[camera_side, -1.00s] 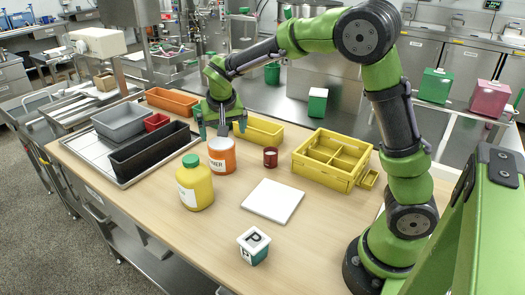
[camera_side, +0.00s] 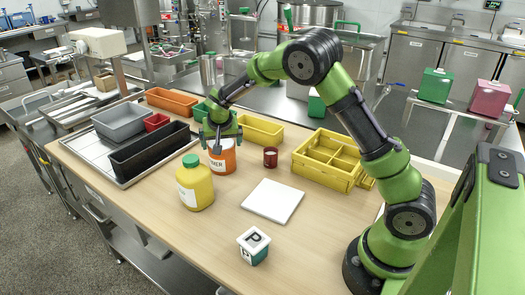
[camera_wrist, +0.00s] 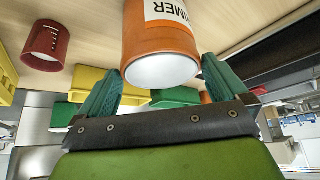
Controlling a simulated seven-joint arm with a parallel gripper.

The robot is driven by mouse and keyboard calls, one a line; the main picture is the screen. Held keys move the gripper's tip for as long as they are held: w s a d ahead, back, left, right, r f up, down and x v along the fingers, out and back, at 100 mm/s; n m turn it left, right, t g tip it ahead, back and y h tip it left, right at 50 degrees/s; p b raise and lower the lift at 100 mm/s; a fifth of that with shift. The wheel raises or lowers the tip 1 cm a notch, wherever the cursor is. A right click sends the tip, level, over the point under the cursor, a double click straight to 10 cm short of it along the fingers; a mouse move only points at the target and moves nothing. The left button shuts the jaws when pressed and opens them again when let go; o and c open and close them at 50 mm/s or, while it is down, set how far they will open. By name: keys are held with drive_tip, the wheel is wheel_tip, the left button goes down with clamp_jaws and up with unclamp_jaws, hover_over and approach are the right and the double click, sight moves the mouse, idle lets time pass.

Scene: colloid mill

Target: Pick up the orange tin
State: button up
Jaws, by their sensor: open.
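The orange tin (camera_side: 223,163) stands upright on the wooden table, with a white label and a pale top. In the wrist view the tin (camera_wrist: 158,45) fills the upper middle, its label partly cut off by the frame edge. My gripper (camera_side: 221,148) is open at the tin's upper part, one finger to each side in the side view. In the wrist view my gripper's (camera_wrist: 162,68) green fingers flank the tin's pale-topped end, with gaps visible. Part of the tin's top is hidden by the gripper in the side view.
A yellow bottle (camera_side: 194,183) with a green cap stands close in front of the tin. A dark red cup (camera_side: 270,157) is to its right, and a black bin (camera_side: 150,150) to its left. A yellow bin (camera_side: 260,130) lies behind. A white tile (camera_side: 273,201) lies in front right.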

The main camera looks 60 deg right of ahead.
drive_tip(key=x, duration=0.4)
drive_tip(key=shift+f, duration=0.35)
drive_tip(key=c, duration=1)
drive_tip(key=shift+r, duration=0.1)
